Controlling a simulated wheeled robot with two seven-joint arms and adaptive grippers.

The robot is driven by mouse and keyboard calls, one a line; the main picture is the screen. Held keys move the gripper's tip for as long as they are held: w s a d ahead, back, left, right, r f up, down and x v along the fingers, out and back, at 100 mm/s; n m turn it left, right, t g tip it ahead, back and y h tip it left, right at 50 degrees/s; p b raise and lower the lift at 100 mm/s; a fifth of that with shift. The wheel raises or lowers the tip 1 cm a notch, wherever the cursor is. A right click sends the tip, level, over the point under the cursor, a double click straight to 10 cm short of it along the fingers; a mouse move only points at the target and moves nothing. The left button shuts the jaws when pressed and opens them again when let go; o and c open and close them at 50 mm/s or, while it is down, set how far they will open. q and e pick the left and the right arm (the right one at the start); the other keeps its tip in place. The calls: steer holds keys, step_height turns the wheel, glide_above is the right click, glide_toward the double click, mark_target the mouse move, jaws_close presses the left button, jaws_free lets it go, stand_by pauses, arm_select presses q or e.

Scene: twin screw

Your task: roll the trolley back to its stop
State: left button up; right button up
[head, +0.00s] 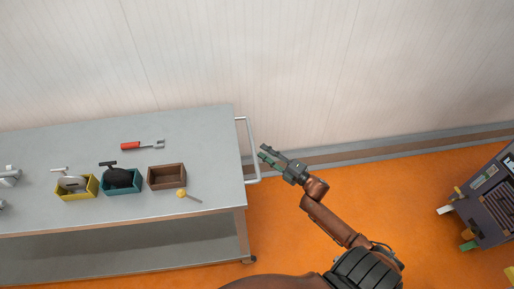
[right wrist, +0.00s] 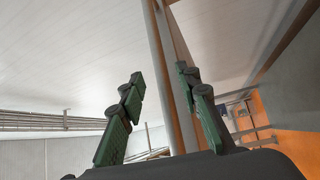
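The trolley (head: 215,125) is a grey two-deck metal cart at the left of the head view, by the pale wall. Its pale tubular handle (head: 250,150) stands out from its right end. My right gripper (head: 264,152) is just right of the handle, fingers pointing towards it. In the right wrist view the green-padded fingers (right wrist: 160,72) stand apart, open. A long upright bar (right wrist: 166,85) shows between them, beyond or among the fingertips; I cannot tell if they touch it. My left gripper is not in view. No stop can be made out.
On the trolley top are a yellow bin (head: 77,188), a teal bin (head: 121,181), a brown box (head: 167,177), a red-handled fork tool (head: 142,145) and a yellow-headed tool (head: 187,194). A dark cabinet (head: 490,205) stands far right. Orange floor between is clear.

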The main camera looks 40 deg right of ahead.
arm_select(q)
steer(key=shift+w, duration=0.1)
arm_select(e)
steer(key=v, duration=0.6)
stand_by(0.3)
